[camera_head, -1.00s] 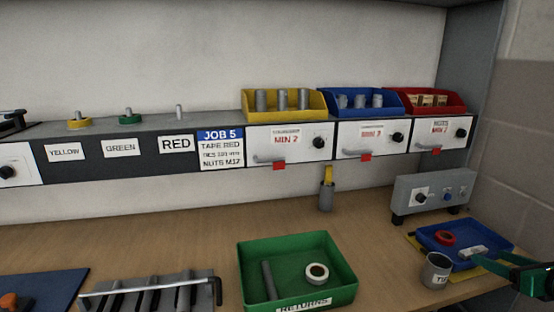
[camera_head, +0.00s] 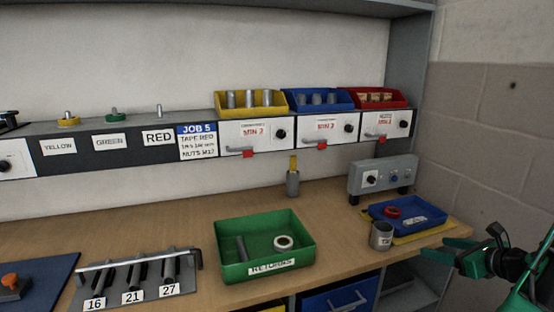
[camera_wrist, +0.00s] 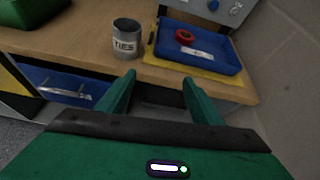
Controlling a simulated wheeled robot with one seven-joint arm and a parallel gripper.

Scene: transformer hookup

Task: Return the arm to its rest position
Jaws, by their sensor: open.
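My gripper (camera_head: 440,250) is at the right of the head view, off the bench's front right edge. In the wrist view its two green fingers (camera_wrist: 160,95) stand apart with nothing between them. Beyond the fingertips are a grey cup labelled TIES (camera_wrist: 126,40) and a blue tray (camera_wrist: 215,62) with a red tape roll (camera_wrist: 185,36) in it. In the head view the blue tray (camera_head: 432,216) lies on a yellow mat, behind and left of the gripper, apart from it.
A green RETURNS bin (camera_head: 225,262) holds a white roll and a grey cylinder. A socket rack (camera_head: 140,290) sits front left. A grey control box (camera_head: 383,174) stands behind the tray. A blue drawer (camera_head: 335,300) is under the bench. The wall (camera_head: 490,150) closes the right side.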

